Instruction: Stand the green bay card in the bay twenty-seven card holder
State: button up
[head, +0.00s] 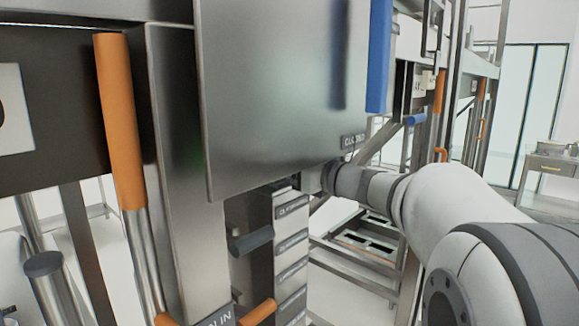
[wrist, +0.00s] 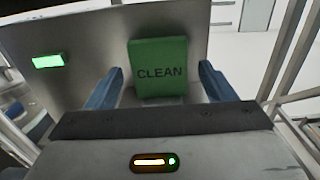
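A green card marked CLEAN (wrist: 160,68) stands upright in the upper middle of the wrist view, in front of a grey metal panel (wrist: 85,45). My gripper (wrist: 160,88) is open, with one blue finger on each side of the card. Gaps show between the card and both fingers, so neither appears to touch it. The card's lower edge is close to the dark edge of my gripper body. In the head view my arm reaches behind a large metal panel (head: 265,90), which hides my gripper and the card. I cannot make out a bay twenty-seven holder.
A lit green indicator (wrist: 48,61) is on the panel beside the card. In the head view, an orange-handled post (head: 120,120), a blue bar (head: 379,55) and a stack of labelled drawers (head: 290,250) crowd the space near my arm. Metal frames stand behind; pale floor shows beyond.

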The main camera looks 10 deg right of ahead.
jog(key=shift+r, duration=0.1)
jog(key=shift+r+p, duration=0.25)
jog(key=shift+p, duration=0.1)
jog(key=b+v, duration=0.2)
jog(key=v, duration=1)
jog(key=s+a+f+n+g+h, duration=0.1)
jog(key=s+a+f+n+g, duration=0.25)
jog(key=f, duration=0.25)
jog(key=s+a+f+n+g+h, duration=0.1)
jog(key=s+a+f+n+g, duration=0.15)
jog(key=f+n, duration=0.3)
jog(key=s+a+f+n+g+h, duration=0.1)
jog(key=s+a+f+n+g, duration=0.25)
jog(key=f, duration=0.35)
jog(key=s+d+f+n+g+h, duration=0.2)
jog(key=s+f+n+h, duration=0.5)
jog(key=n, duration=0.9)
notch_tip(320, 180, down, 4)
jog(key=shift+s+d+f+h, duration=0.2)
jog(key=shift+s+d+h, duration=0.15)
jog(key=shift+s, duration=0.85)
